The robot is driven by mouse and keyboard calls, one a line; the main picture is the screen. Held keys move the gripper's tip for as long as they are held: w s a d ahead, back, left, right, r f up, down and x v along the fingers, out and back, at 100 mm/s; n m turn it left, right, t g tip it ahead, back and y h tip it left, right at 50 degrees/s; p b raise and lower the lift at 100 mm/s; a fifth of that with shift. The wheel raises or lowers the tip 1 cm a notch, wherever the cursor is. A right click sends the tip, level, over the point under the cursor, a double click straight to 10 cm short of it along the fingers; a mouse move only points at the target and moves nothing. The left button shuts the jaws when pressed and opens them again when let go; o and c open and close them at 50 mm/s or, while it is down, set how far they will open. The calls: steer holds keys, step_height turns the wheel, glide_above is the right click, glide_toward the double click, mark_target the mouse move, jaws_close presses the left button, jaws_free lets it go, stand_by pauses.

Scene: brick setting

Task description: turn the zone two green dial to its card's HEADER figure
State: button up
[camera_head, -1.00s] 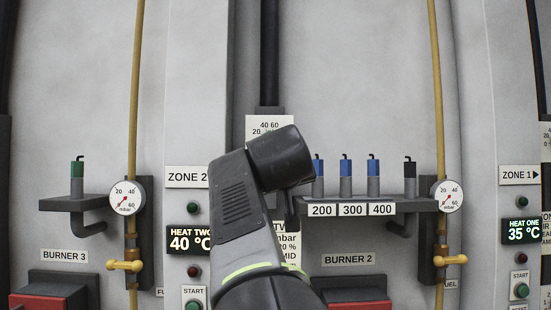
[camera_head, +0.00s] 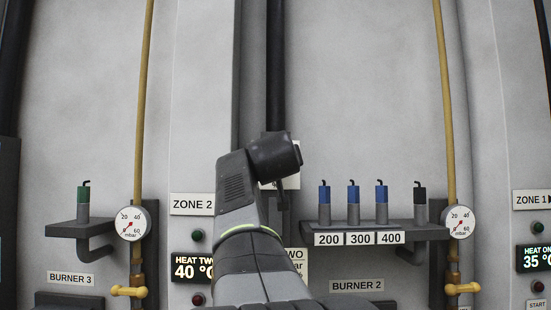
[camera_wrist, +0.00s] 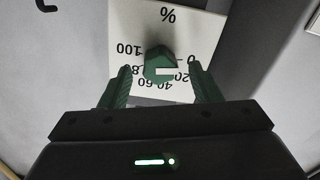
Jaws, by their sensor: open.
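In the wrist view the green dial (camera_wrist: 158,63) stands on a white scale plate (camera_wrist: 200,28), seen upside down, with figures from 0 to 100 and a % sign. My gripper (camera_wrist: 160,71) is open, one finger on each side of the dial, with gaps showing. In the head view my arm hides the dial and most of the plate (camera_head: 294,181). The card (camera_head: 297,258) is mostly hidden; only parts such as "WO" and "bar" show.
A shelf (camera_head: 375,232) with blue-topped pegs, labelled 200, 300 and 400, juts out at right. A gauge (camera_head: 131,223) and yellow pipe (camera_head: 143,110) stand at left.

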steer(key=shift+w, duration=1)
steer(key=c, duration=1)
steer(key=shift+f+m, duration=0.1)
steer(key=shift+m, duration=0.2)
steer(key=shift+m+b, duration=1.7)
steer(key=shift+m, duration=1.8)
